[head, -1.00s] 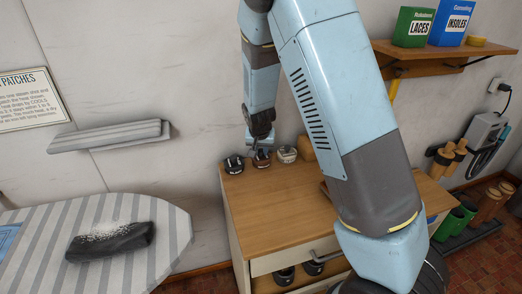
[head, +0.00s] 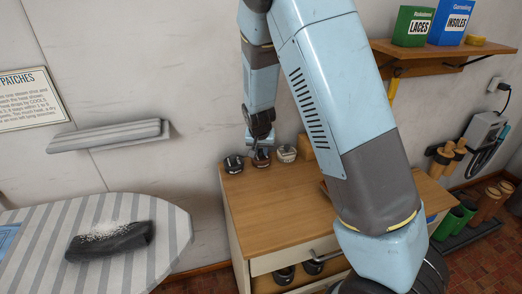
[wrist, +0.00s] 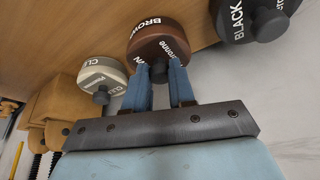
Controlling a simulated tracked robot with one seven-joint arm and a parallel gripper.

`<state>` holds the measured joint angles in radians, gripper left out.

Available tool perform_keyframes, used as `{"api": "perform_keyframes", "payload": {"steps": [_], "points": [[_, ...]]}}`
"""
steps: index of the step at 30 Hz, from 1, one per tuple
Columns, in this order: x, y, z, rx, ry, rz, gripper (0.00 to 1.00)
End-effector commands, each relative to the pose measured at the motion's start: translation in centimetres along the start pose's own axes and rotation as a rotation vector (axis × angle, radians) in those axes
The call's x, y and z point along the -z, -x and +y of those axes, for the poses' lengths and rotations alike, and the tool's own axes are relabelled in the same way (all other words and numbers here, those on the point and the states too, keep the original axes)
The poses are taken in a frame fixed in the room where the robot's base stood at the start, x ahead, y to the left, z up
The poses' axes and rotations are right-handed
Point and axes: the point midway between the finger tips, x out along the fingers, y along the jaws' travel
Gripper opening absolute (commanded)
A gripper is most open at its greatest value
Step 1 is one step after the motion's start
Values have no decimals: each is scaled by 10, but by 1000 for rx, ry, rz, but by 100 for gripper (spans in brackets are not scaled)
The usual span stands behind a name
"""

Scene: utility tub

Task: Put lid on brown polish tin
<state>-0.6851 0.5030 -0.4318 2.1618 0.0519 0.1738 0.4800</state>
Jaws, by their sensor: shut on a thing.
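The brown polish tin (head: 260,160) stands at the back left of the wooden cabinet top, between a black tin and a pale one. In the wrist view, the round brown lid (wrist: 160,35) with white "BROWN" lettering faces me. My gripper (wrist: 159,72) is shut on the lid's small dark knob, with one blue finger on each side. In the head view, my gripper (head: 261,148) is directly over the brown tin.
The black tin (head: 233,164) is close on the left and the pale tin (head: 287,154) close on the right, both with knobbed lids. The wall is just behind. The cabinet top (head: 275,205) is clear in front. A striped ironing board (head: 170,245) stands at left.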

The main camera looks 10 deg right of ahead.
Motion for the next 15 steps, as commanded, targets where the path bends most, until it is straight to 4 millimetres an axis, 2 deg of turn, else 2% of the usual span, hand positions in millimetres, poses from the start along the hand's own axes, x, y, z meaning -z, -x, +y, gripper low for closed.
{"api": "perform_keyframes", "payload": {"steps": [14,15], "points": [[0,0,-1,0,0,0,0],[0,0,-1,0,0,0,26]]}}
